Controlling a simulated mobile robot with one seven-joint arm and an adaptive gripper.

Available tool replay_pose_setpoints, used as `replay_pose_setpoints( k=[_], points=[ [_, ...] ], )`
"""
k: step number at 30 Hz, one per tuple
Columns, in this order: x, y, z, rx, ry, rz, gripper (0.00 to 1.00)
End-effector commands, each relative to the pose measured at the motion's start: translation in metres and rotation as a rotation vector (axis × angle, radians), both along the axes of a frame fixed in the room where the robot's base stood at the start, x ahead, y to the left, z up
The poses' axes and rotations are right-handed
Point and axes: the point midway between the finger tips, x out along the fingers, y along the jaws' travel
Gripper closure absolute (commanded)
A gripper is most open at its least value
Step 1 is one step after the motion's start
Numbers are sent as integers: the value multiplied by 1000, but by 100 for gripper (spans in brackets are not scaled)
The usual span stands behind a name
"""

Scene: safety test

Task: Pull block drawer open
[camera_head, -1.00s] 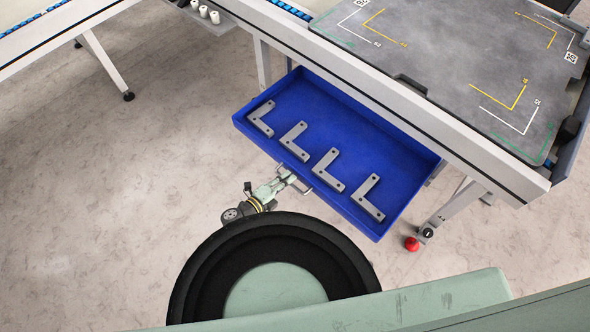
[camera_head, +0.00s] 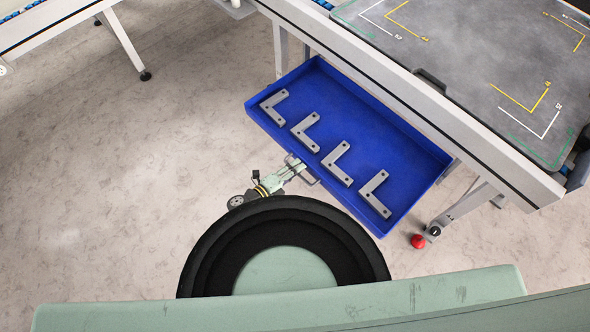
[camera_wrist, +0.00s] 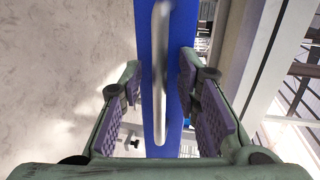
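The blue drawer (camera_head: 405,150) hangs pulled out from under the worktable, its inside in full view. It holds several grey L-shaped blocks (camera_head: 337,165). Its metal handle (camera_head: 308,176) is on the front wall, facing my base. My gripper (camera_head: 297,165) is at that handle. In the wrist view the handle (camera_wrist: 160,70) runs upright between the two purple-padded fingers of my gripper (camera_wrist: 160,85), with a visible gap on each side. The fingers are open around the handle. The blue drawer front (camera_wrist: 157,148) shows behind it.
The worktable (camera_head: 465,80) with a marked grey top stands above the drawer. Another table's leg (camera_head: 125,45) stands at upper left. The floor (camera_head: 110,170) to the left is clear.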

Motion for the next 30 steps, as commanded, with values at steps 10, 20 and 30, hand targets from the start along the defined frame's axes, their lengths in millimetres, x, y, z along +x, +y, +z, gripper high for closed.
replay_pose_setpoints(
  k=[10,20,30],
  points=[
    [-8,12,3,0,-1,3,70],
    [-50,65,17,1,-1,4,70],
    [-72,92,24,0,0,0,70]
  ],
)
